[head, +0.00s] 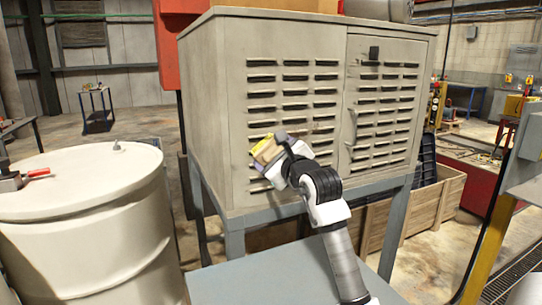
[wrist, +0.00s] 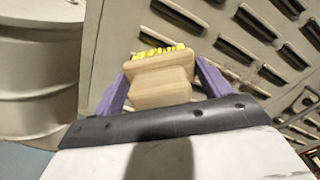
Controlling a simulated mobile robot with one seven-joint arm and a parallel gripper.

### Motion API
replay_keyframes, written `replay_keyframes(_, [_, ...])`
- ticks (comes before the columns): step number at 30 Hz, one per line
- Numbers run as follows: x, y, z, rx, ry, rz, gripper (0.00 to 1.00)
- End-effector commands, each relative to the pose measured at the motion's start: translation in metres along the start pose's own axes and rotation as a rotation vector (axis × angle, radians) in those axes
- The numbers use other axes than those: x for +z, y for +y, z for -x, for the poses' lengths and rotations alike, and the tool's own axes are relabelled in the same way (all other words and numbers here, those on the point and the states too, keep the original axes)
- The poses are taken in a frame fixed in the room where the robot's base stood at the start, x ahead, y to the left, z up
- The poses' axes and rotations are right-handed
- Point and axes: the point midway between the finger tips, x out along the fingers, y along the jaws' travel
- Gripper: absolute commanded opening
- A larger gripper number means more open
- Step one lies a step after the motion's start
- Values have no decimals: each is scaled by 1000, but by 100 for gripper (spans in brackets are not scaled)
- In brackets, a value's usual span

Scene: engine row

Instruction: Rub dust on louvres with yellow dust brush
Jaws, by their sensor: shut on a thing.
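The louvres (head: 291,92) are rows of dark slots in the front of a grey metal cabinet (head: 210,95) on a stand. They also show in the wrist view (wrist: 238,50). My gripper (head: 265,155) is shut on the dust brush (head: 264,147), which has a wooden body and yellow bristles. In the wrist view the brush (wrist: 160,75) sits between the purple fingers, bristles pointing away toward the cabinet front. The brush is at the lower left louvres; I cannot tell whether the bristles touch them. Brownish marks show around some middle louvres. Part of the louvres is hidden behind my gripper.
A large cream drum (head: 85,220) stands at the left with a red-handled tool (head: 25,178) on its lid. A wooden crate (head: 425,210) is below the cabinet at the right.

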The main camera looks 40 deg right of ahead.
Motion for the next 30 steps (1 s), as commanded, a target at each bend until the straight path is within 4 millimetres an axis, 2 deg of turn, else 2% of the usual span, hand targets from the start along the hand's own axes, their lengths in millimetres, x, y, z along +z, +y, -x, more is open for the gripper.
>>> replay_keyframes(7, [-14,-19,-1,-4,0,0,59])
replay_keyframes(30, [-41,-52,-2,-3,1,1,59])
